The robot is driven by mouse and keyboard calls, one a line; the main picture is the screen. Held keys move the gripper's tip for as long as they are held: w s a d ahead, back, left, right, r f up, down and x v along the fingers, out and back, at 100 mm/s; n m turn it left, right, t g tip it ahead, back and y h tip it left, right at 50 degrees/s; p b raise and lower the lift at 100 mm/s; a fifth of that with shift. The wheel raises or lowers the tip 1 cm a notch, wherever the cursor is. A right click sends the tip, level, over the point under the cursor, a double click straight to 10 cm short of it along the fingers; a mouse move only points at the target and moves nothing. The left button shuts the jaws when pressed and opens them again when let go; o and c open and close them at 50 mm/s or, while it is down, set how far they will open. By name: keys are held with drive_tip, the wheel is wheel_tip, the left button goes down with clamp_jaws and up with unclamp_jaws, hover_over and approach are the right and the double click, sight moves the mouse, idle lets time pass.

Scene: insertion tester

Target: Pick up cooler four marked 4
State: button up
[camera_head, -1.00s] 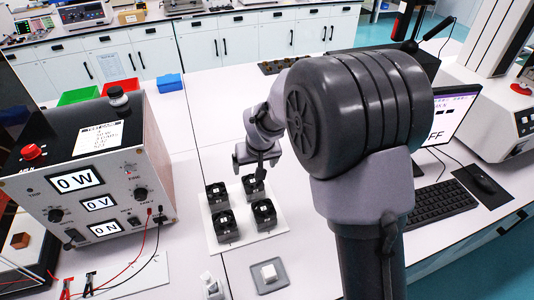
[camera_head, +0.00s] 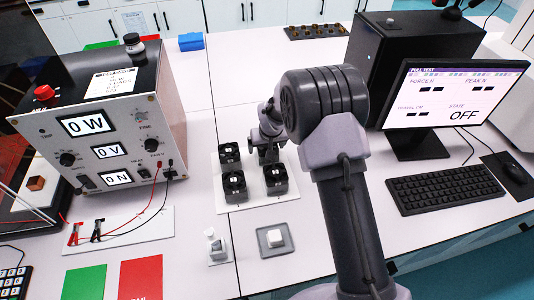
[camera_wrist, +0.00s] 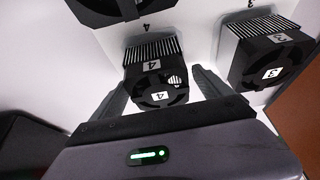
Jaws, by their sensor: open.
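The cooler marked 4 (camera_wrist: 155,75) is a black finned block with a round fan face and a white "4" label. It stands on a white board (camera_wrist: 205,30) beside a printed 4. My gripper (camera_wrist: 161,72) is open, with one finger on each side of this cooler in the wrist view; I cannot tell whether they touch it. In the head view my gripper (camera_head: 268,154) is low at the back right of the board, where it covers most of the cooler there.
The cooler marked 3 (camera_wrist: 270,60) stands close to the right in the wrist view; another cooler (camera_wrist: 108,10) is at the top left. A grey pad with a white block (camera_head: 276,238) lies in front. The power unit (camera_head: 105,125) stands left, the monitor (camera_head: 440,105) right.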

drive_tip(key=shift+w+f, duration=0.25)
drive_tip(key=shift+f, duration=0.3)
drive_tip(key=shift+r, duration=0.15)
drive_tip(key=shift+c, duration=0.4)
drive_tip(key=c, duration=1.7)
